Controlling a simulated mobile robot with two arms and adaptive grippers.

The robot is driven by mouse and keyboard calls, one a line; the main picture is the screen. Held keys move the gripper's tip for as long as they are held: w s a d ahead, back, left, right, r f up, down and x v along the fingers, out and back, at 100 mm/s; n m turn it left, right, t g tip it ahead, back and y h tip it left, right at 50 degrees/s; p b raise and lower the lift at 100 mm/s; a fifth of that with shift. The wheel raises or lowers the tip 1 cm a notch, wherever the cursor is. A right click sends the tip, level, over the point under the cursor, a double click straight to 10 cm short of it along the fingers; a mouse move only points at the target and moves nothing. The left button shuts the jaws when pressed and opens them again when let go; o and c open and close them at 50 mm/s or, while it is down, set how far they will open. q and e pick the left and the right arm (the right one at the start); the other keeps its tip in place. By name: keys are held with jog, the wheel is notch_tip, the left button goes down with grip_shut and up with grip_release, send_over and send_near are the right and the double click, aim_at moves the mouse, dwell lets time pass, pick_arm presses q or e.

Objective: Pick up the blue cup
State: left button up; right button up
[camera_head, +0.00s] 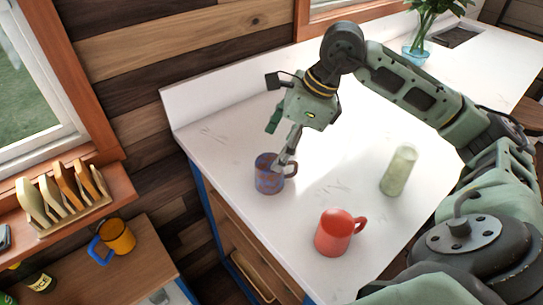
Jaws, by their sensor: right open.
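The blue cup (265,181), blue-purple with a brownish pattern, stands upright on the white counter near its left edge. Its handle points right. My right gripper (279,142) is open above the cup, reaching down from the upper right. One grey finger comes down at the cup's right side, between rim and handle, and hides part of them. I cannot tell whether it touches the cup. My left gripper is out of view.
On the white counter (225,135) are a red mug (332,235), a pale green glass (398,172) and a plant in a blue vase (415,53). A lower surface at left holds an orange mug with blue handle (118,238). A rack (65,200) stands on the sill.

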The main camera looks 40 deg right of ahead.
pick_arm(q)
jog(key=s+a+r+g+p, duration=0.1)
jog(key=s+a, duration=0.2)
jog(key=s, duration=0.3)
pick_arm(e)
jog(key=shift+s+a+f, duration=0.15)
jog(key=shift+a+f, duration=0.15)
jog(key=shift+f, duration=0.35)
jog(key=shift+s+a+f, duration=0.1)
jog(key=shift+a+f, duration=0.15)
jog(key=shift+f, duration=0.35)
jog(key=shift+p+x, duration=0.7)
jog(key=shift+x, duration=1.3)
jog(key=shift+w+d+f, duration=0.1)
jog(key=shift+d+f, duration=0.05)
jog(key=shift+c, duration=0.2)
jog(key=c, duration=1.3)
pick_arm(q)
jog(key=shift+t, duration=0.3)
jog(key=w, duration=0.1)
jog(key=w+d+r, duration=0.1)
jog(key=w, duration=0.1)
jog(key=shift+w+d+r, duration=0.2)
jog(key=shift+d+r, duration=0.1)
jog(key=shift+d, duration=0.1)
